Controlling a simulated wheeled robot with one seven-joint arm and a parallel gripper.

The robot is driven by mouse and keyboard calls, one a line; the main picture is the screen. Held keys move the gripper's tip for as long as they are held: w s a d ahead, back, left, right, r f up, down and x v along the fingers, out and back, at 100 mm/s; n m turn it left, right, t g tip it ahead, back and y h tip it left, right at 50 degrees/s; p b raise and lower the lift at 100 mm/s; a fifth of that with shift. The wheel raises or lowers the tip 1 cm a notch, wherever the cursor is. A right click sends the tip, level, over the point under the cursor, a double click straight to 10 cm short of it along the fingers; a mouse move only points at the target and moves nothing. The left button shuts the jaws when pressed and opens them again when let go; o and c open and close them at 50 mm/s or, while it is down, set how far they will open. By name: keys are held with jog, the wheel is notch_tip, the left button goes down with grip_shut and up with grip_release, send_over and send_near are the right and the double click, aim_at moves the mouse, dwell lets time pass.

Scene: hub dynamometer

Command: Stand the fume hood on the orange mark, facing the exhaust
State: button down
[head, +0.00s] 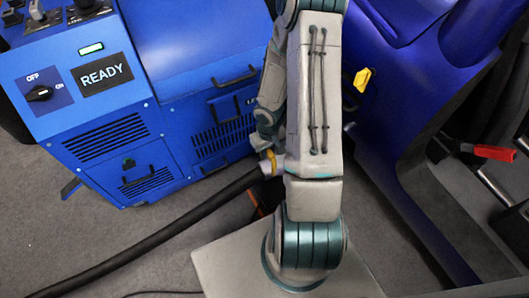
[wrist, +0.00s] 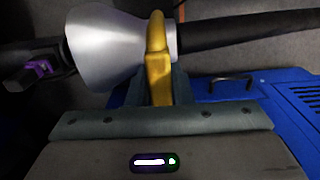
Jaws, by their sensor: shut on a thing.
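The fume hood (wrist: 95,47) is a silver cone on a black hose, with its wide mouth toward the left in the wrist view. My gripper (wrist: 160,88) is shut on its yellow handle (wrist: 157,65). In the head view only a small silver piece of the hood (head: 267,168) shows beside my arm; the rest is hidden behind the arm. A dark pipe-like part with a purple piece (wrist: 38,68) lies just left of the mouth; I cannot tell if it is the exhaust. A sliver of orange (head: 258,212) shows on the floor, mostly covered by my arm.
The black hose (head: 170,228) runs to the lower left across the grey floor. A blue cabinet (head: 105,145) with a READY panel stands at left. A blue vehicle body (head: 395,105) with a yellow tab (head: 362,79) stands at right.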

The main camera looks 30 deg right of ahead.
jog(key=shift+w+d+f, duration=0.4)
jog(key=shift+d+f, duration=0.3)
jog(key=shift+d, duration=0.1)
jog(key=shift+f+b, duration=0.1)
jog(key=shift+b, duration=0.2)
jog(key=shift+f, duration=0.15)
jog(key=c, duration=1.3)
grip_release()
jog(key=shift+r, duration=0.2)
notch_tip(320, 180, up, 21)
jog(key=s+h+p, duration=0.1)
jog(key=h+p, duration=0.1)
jog(key=p, duration=0.5)
jog(key=s+a+r, duration=0.3)
jog(key=a+r, duration=0.1)
jog(key=r, duration=0.1)
jog(key=s+a+r+y, duration=0.1)
jog(key=s+a+r, duration=0.3)
jog(key=r, duration=0.2)
jog(key=s+a+r+t+y, duration=0.1)
jog(key=s+a+r, duration=0.3)
jog(key=r, duration=0.2)
jog(key=shift+s, duration=0.15)
